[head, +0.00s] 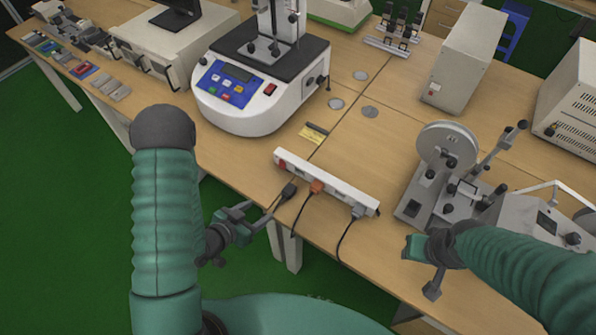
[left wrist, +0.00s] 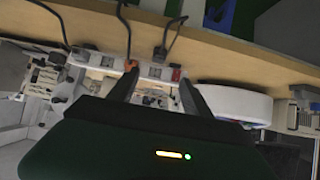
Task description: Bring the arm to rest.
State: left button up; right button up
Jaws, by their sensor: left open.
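My left gripper (head: 262,212) is in front of the table's near edge, close to the black plug on the power strip. In the left wrist view its two dark fingers (left wrist: 157,92) stand apart with nothing held between them. My left arm (head: 164,220), with a ribbed green sleeve, rises at the left of the head view and bends down behind it. My right gripper (head: 422,268) is at the lower right, by the table's front edge. Its finger gap is not clear.
The white power strip (head: 330,184) has black, orange and grey plugs with hanging cords. A white tester (head: 262,85) with a blue panel stands behind it. A grey reel device (head: 448,170) stands near my right arm. The wooden table (head: 375,140) has some bare room mid-right.

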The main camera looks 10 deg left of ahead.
dwell(0.3)
pick_arm(q)
notch_tip(320, 180, up, 6)
jog(key=w+a+n+g+y, duration=0.1)
jog(key=a+n+g+y, duration=0.1)
jog(key=g+y, duration=0.2)
jog(key=s+d+r+n+g, duration=0.2)
jog(key=s+d+r+g, duration=0.2)
jog(key=s+r, duration=0.2)
jog(key=shift+s+d+r, duration=0.15)
jog(key=shift+s+d, duration=0.05)
jog(key=shift+s, duration=0.65)
jog(key=shift+d, duration=0.15)
